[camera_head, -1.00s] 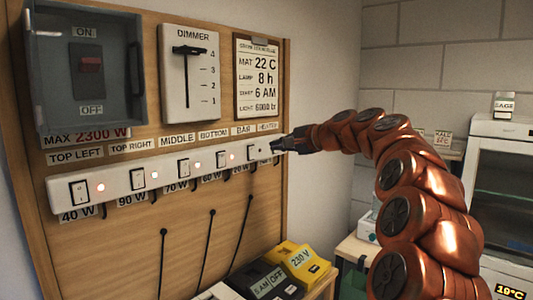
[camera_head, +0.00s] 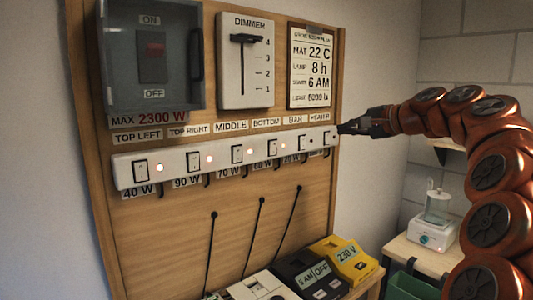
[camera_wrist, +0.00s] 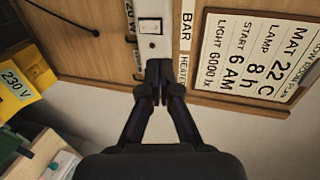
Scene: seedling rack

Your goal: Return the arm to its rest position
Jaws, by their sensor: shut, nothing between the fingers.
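My gripper (camera_head: 347,128) is shut and empty, at the right end of the white switch strip (camera_head: 222,158), by the heater switch (camera_head: 328,139). My arm reaches in from the right of the head view, bent in an arch. In the wrist view the closed fingertips (camera_wrist: 158,68) lie just below the end of the strip, next to the HEATER label (camera_wrist: 183,70). I cannot tell whether the tips touch the strip; a small gap seems to show in the head view.
The wooden board (camera_head: 170,240) carries a grey switch box (camera_head: 150,90), a dimmer (camera_head: 245,60) and a plan sheet (camera_head: 312,65). Below stand a yellow 230 V box (camera_head: 345,262) and a black timer box (camera_head: 310,275). A white appliance (camera_head: 432,232) stands on a side table at right.

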